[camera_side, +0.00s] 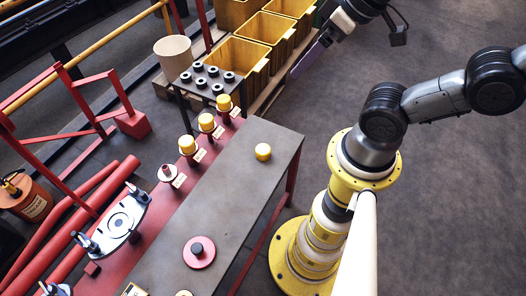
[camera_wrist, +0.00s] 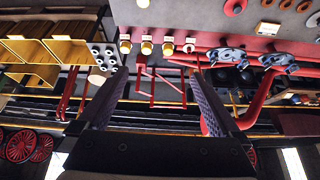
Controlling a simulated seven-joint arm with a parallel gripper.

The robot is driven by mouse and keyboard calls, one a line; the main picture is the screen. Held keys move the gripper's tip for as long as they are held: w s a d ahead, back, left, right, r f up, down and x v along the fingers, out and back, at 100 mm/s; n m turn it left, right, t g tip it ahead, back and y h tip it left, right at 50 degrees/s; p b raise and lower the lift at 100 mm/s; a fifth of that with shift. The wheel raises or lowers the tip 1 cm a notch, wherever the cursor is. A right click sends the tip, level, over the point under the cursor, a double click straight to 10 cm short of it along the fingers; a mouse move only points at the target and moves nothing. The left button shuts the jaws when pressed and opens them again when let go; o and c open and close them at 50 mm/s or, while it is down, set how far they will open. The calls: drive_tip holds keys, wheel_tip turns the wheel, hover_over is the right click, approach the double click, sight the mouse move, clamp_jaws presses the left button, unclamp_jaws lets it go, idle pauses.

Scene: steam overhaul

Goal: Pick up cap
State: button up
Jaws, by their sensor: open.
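A loose yellow cap (camera_side: 263,152) sits alone on the grey table top (camera_side: 235,185) near its right edge. Three more yellow caps (camera_side: 187,145) stand in a row on the red strip along the table's left side, and they show in the wrist view (camera_wrist: 146,48). A fourth post (camera_side: 167,172) in that row has no yellow cap. My gripper (camera_side: 297,72) is at the top of the side view, by the yellow bins and well away from the loose cap. In the wrist view my gripper (camera_wrist: 155,78) has its fingers wide apart with nothing between them.
Yellow bins (camera_side: 237,60) and a rack of black rings (camera_side: 215,78) stand beyond the table. A red disc with a black knob (camera_side: 199,252) lies on the table's near part. A grey metal fitting (camera_side: 118,220) and red pipes are at left. The table around the loose cap is clear.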

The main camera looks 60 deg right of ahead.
drive_tip(key=w+d+m+t, duration=0.1)
drive_tip(key=w+m+t, duration=0.1)
drive_tip(key=w+m, duration=0.85)
drive_tip(key=w+d+f+m+g, duration=0.2)
drive_tip(key=w+d+f+m, duration=0.15)
drive_tip(key=w+f, duration=0.75)
drive_tip(key=m+g, duration=0.4)
drive_tip(key=g, duration=0.2)
hover_over(263, 149)
wheel_tip(263, 149, down, 31)
drive_tip(key=shift+a+f, duration=0.1)
drive_tip(key=shift+a, duration=0.05)
drive_tip(key=shift+d+f, duration=0.2)
drive_tip(key=shift+f, duration=2.6)
drive_tip(key=shift+c, duration=0.2)
